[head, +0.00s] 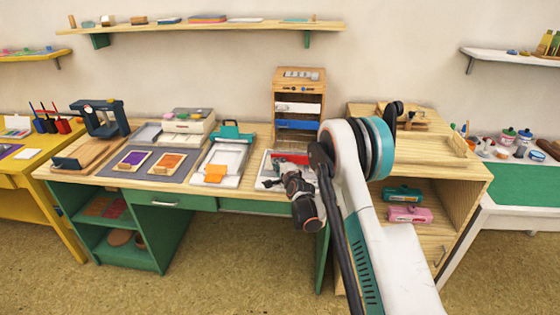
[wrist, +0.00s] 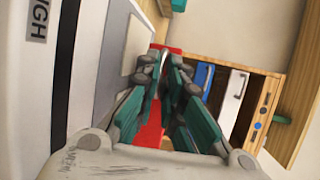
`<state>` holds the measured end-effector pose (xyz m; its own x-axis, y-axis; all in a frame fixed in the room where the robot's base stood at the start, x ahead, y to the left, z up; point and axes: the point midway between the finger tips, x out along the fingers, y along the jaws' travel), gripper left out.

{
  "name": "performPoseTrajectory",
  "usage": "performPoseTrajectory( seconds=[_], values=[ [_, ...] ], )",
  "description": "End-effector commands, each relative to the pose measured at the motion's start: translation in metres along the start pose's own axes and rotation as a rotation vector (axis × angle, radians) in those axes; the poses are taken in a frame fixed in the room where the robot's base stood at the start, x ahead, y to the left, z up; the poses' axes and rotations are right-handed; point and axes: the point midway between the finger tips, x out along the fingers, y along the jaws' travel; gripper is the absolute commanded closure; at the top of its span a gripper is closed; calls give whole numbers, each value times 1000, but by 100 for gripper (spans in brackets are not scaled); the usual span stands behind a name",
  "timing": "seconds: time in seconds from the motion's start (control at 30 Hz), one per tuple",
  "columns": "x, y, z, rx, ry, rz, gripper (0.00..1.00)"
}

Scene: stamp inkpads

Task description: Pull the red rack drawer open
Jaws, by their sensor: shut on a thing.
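The wooden drawer rack (head: 298,88) stands at the back of the desk. It also shows in the wrist view (wrist: 268,97), turned on its side. The red drawer (head: 292,158) is lowest, below the blue drawer (head: 297,125) and the white drawer (head: 297,107). Red shows in the wrist view (wrist: 150,132) behind and between my fingers. My gripper (wrist: 163,66) is at the red drawer's front, its fingertips closed on what looks like its handle. The fingers hide the contact. How far the drawer stands out is unclear.
A grey mat (head: 120,178) with inkpads lies farther left. A wooden cabinet (head: 460,180) stands on the right. My arm covers part of the desk's right side.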

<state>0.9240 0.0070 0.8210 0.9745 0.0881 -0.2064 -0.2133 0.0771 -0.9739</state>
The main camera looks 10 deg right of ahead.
Motion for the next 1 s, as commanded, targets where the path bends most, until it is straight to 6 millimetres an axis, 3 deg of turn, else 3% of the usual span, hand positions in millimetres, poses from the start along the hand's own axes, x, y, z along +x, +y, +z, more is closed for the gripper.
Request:
performPoseTrajectory(
  seconds=[0.2, 0.57, 0.6, 0.63, 1.0],
  values=[
    [-14, 5, 5, 4, 0, 2, 100],
    [-15, 5, 5, 5, 1, 2, 100],
    [-15, 5, 5, 4, 1, 2, 83],
    [-15, 5, 5, 4, 1, 2, 76],
    [-16, 4, 5, 1, 1, 0, 75]
  ],
)
